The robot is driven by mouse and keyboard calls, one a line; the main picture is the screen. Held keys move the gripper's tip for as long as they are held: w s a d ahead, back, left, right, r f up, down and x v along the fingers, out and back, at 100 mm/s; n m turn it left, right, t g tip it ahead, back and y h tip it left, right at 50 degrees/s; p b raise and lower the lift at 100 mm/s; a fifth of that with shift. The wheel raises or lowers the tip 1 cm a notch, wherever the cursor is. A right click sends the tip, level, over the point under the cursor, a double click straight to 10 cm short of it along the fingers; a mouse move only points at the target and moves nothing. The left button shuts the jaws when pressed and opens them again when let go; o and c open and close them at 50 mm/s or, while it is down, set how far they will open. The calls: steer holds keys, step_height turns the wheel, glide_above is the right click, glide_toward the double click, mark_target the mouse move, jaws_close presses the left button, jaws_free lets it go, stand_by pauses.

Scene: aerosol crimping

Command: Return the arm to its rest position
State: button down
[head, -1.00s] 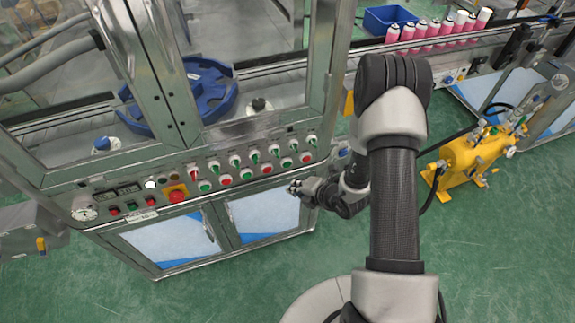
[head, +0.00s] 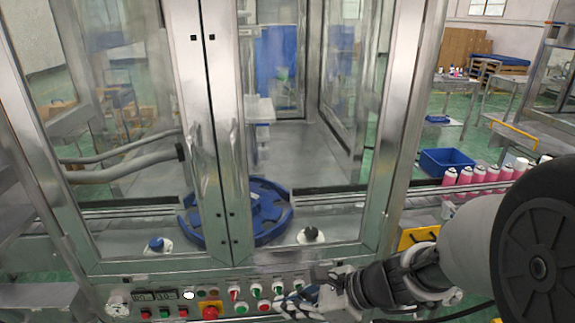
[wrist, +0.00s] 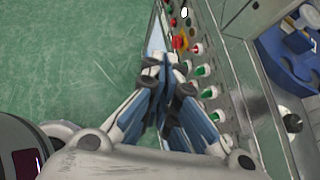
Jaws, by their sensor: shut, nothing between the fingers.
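My gripper (head: 290,303) is at the lower middle of the head view, in front of the machine's button panel (head: 233,293), and covers part of its right end. In the wrist view my gripper (wrist: 161,62) has its blue-and-white fingers closed together at the tips, with nothing between them. The panel's red and green buttons run along the right side of the fingers in the wrist view. I cannot tell the exact gap between fingers and panel. My arm is bent, with a large dark joint at the right of the head view.
The glass-doored machine cabinet (head: 228,180) holds a blue star wheel (head: 268,212). A conveyor with pink cans (head: 464,178) and a blue bin (head: 445,161) stand at the right. Green floor (wrist: 75,60) lies clear at the left of the wrist view.

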steer(key=s+d+r+n+g+h, duration=0.1)
steer(key=s+d+r+n+h, duration=0.15)
steer(key=s+n, duration=0.35)
steer(key=s+d+r+n+h, duration=0.2)
steer(key=s+r+n, duration=0.1)
steer(key=s+n, duration=0.3)
steer(key=s+d+r+n+t+h, duration=0.2)
steer(key=d+n+h, duration=0.3)
steer(key=d+n, duration=0.3)
steer(key=shift+s+d+r+n+t, duration=0.3)
steer(key=shift+s+d+r, duration=0.2)
steer(key=shift+s+r, duration=0.3)
steer(key=c, duration=2.4)
jaws_free()
steer(key=shift+f, duration=0.1)
